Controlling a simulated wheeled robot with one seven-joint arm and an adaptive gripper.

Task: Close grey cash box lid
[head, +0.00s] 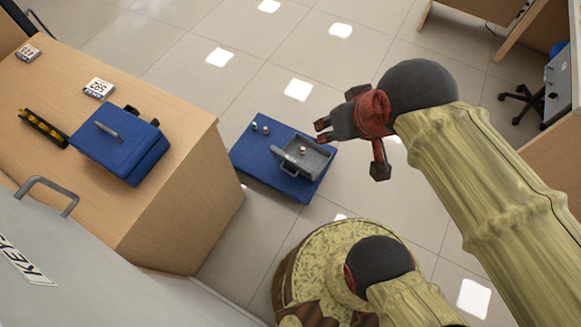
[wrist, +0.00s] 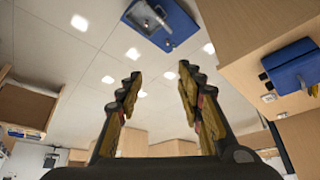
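A small grey cash box (head: 318,161) sits on a blue slab (head: 262,170) beyond the counter's right end. It looks open at the top, with a small round reddish object (head: 302,149) in it and a grey handle (head: 290,168) at its lower left. I cannot clearly tell the lid from the body.
A blue cash box (head: 120,145) with a handle stands on the wooden counter (head: 185,190), with a yellow-and-black holder (head: 43,127) and number cards (head: 98,88). A grey cabinet marked KEYS (head: 90,270) is at lower left. Tiled floor lies open behind the slab.

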